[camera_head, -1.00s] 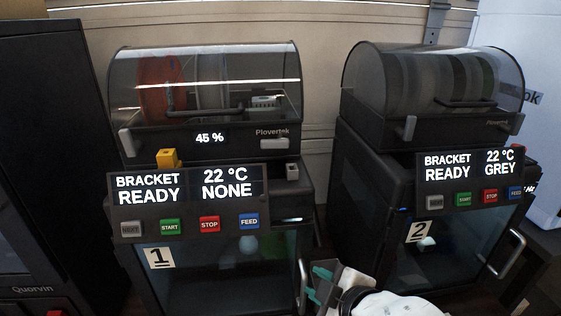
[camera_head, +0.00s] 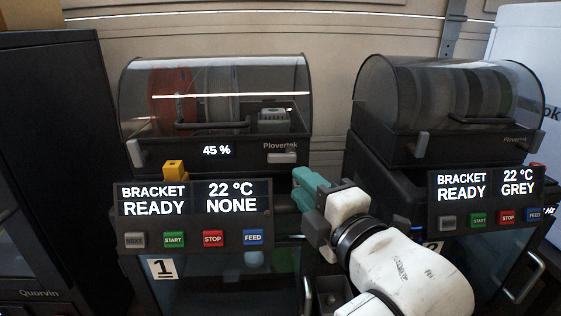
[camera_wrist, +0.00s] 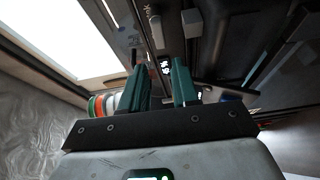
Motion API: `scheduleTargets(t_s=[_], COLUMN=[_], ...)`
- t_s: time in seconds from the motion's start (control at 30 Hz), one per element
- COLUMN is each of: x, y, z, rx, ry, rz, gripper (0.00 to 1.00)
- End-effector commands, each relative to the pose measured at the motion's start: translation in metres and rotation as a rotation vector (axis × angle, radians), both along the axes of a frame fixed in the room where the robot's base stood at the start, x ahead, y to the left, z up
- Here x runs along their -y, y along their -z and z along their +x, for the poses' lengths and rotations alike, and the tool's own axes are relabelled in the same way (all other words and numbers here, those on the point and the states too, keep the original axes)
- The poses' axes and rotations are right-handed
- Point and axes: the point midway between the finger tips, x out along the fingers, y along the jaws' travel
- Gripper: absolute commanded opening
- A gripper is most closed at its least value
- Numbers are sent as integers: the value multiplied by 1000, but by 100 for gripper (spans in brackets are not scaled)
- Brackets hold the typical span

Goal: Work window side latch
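Printer 1 (camera_head: 195,245) carries a clear-domed spool box (camera_head: 215,95) with a closed lid. Its front has a pale upright latch tab (camera_head: 134,152) at left and a pale latch tab lying crosswise (camera_head: 282,158) at right. Printer 2's box (camera_head: 450,100) has an upright pale tab (camera_head: 421,143) at its left front. My gripper (camera_head: 308,186) is just below and right of printer 1's right latch in the head view. In the wrist view my gripper (camera_wrist: 160,80) has its teal fingers apart, nothing held. Pale blocks (camera_wrist: 156,32) (camera_wrist: 192,22) show beyond the fingertips; I cannot tell which latches they are.
A yellow block (camera_head: 174,170) sits above printer 1's display panel (camera_head: 195,215). Printer 2's panel (camera_head: 487,200) is right of my arm. A dark Quorvin machine (camera_head: 45,150) stands at left. Coloured spools (camera_wrist: 105,103) and a bright white pane (camera_wrist: 60,35) show in the wrist view.

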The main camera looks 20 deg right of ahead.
Motion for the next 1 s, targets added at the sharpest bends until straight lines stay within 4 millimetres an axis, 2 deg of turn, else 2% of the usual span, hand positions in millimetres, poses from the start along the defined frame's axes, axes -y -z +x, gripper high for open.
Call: scheduleTargets(t_s=[0.3,0.5,0.67,0.93,1.0], x=[-4,-6,-7,-7,-7], y=[-2,-2,-1,-1,-1], z=[58,83,91,92,92], rx=[-3,-2,-3,-2,-2], ry=[1,1,1,1,1], rz=[0,1,2,3,3], gripper=[30,30,30,30,24])
